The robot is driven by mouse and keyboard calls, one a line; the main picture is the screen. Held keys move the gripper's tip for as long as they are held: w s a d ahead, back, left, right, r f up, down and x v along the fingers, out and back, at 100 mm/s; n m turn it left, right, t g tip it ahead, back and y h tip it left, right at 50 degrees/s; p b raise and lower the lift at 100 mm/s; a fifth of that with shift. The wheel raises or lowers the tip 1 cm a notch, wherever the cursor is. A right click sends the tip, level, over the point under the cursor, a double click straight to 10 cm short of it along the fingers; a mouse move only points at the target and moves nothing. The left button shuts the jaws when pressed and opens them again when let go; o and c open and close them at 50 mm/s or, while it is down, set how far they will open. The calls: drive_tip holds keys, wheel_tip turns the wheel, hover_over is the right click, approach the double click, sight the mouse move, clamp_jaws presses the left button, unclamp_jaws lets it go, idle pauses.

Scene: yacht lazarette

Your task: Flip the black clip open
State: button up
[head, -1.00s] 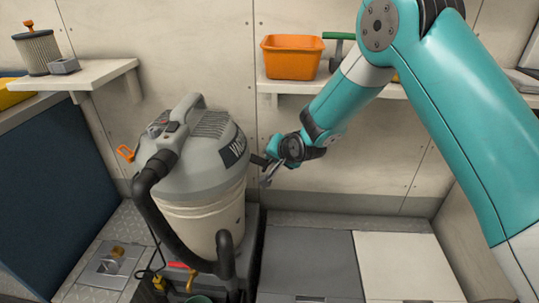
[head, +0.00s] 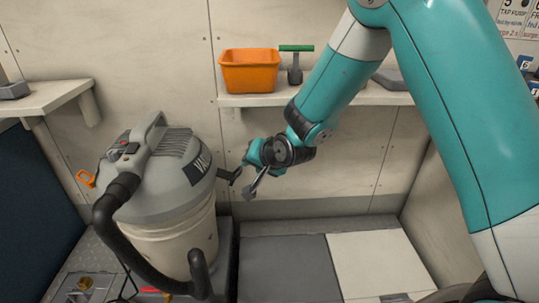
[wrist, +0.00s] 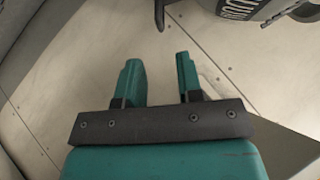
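The black clip (head: 228,174) sticks out from the right side of the grey vacuum's lid (head: 165,170), near its lower edge. In the wrist view a dark curved piece that looks like the clip (wrist: 160,14) hangs at the top edge, cut off by the frame. My gripper (head: 248,174) is just right of the clip in the head view. In the wrist view my gripper's two teal fingers (wrist: 160,75) are apart with nothing between them. The clip is beyond the fingertips, apart from them.
An orange clip (head: 86,178) juts from the vacuum's left side. A black hose (head: 112,222) curves down its front. Behind, a shelf (head: 330,99) holds an orange bin (head: 250,71) and a green-handled tool (head: 296,62). The floor right of the vacuum is clear.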

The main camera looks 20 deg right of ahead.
drive_tip(key=v, duration=0.8)
drive_tip(key=shift+s+r+p, duration=0.2)
drive_tip(key=shift+s+p, duration=0.05)
drive_tip(key=shift+p, duration=0.05)
drive_tip(key=shift+d, duration=0.1)
drive_tip(key=s+a+r+n+g, duration=0.1)
drive_tip(key=s+r+n+g, duration=0.25)
drive_tip(key=s, duration=0.55)
drive_tip(key=s+a+r+n+g+y, duration=0.1)
drive_tip(key=s+r+n+g, duration=0.2)
drive_tip(key=s+n, duration=0.35)
drive_tip(key=s+a+r+n+g, duration=0.1)
drive_tip(key=s+r+n+g, duration=0.15)
drive_tip(key=s, duration=0.85)
wheel_tip(320, 180, up, 17)
drive_tip(key=p, duration=1.7)
drive_tip(key=shift+s+g, duration=0.25)
drive_tip(key=shift+g, duration=0.05)
